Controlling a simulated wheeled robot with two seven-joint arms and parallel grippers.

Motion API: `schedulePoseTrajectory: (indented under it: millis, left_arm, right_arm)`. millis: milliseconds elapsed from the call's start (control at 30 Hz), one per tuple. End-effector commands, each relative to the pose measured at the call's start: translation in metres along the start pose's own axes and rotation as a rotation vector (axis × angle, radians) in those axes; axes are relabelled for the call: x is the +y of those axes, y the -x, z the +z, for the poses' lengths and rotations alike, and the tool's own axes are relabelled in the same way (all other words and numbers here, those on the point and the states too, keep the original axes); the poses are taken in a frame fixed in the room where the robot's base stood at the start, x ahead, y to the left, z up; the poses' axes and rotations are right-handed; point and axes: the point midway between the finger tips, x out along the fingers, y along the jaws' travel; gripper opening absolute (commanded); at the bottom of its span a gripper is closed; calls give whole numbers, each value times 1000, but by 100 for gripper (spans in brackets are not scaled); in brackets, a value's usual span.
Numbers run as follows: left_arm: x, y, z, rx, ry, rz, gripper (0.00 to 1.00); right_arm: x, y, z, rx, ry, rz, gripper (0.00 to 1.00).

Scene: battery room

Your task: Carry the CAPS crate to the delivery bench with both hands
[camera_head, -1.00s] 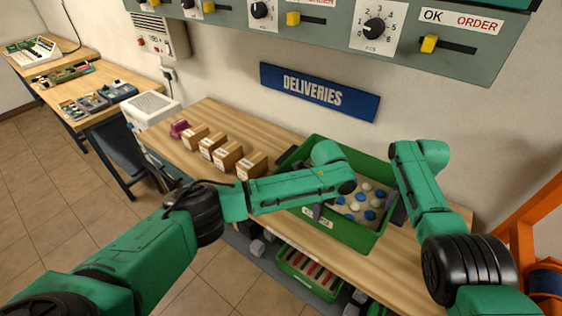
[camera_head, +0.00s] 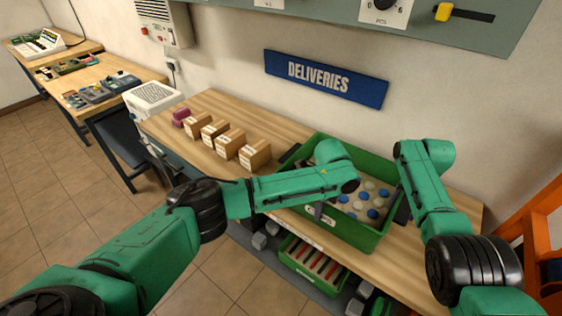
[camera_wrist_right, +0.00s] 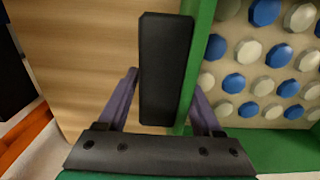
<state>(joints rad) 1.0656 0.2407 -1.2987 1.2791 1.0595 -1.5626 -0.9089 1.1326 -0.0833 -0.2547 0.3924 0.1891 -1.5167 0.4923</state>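The green CAPS crate (camera_head: 352,233), holding several blue and white caps, is at the right part of the wooden delivery bench (camera_head: 228,122), under the DELIVERIES sign. Whether its underside touches the bench cannot be told. My left gripper (camera_head: 318,211) is at the crate's left side, mostly hidden by my forearm, so its closure does not show. My right gripper (camera_head: 402,207) is at the right side. In the right wrist view its purple fingers (camera_wrist_right: 161,95) lie against both sides of a black handle (camera_wrist_right: 165,65) beside the green crate wall (camera_wrist_right: 199,45).
Several cartons (camera_head: 255,155) and a small purple object (camera_head: 181,116) stand on the bench left of the crate. Another green crate (camera_head: 310,264) is on the shelf below. A grey panel (camera_head: 320,14) hangs above. An orange frame (camera_head: 525,250) is at right. Floor (camera_head: 75,190) at left is clear.

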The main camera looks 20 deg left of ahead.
Motion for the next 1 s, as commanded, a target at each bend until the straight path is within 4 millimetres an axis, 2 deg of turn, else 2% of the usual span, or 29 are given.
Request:
schedulePoseTrajectory:
  millis: [67, 333, 433, 567, 800, 900, 1000]
  left_arm:
    - [0, 2, 1, 0, 3, 0, 38]
    - [-1, 3, -2, 5, 0, -3, 38]
    - [-1, 10, -2, 6, 0, -5, 38]
    - [-1, 36, -1, 6, -1, -7, 38]
    - [-1, 100, -1, 4, -1, -5, 38]
    - [-1, 116, 0, 4, 0, -4, 38]
    - [0, 122, 0, 3, 0, -2, 38]
  right_arm:
    - [2, 2, -1, 0, -2, 2, 90]
    - [-1, 2, 1, -3, 1, -2, 90]
    - [-1, 2, 1, -4, 2, -3, 90]
    - [-2, 2, 1, -4, 2, -4, 90]
    - [-2, 2, 1, -5, 3, -4, 90]
    - [-2, 2, 2, -5, 3, -4, 90]
    - [-2, 3, 1, -4, 4, -5, 90]
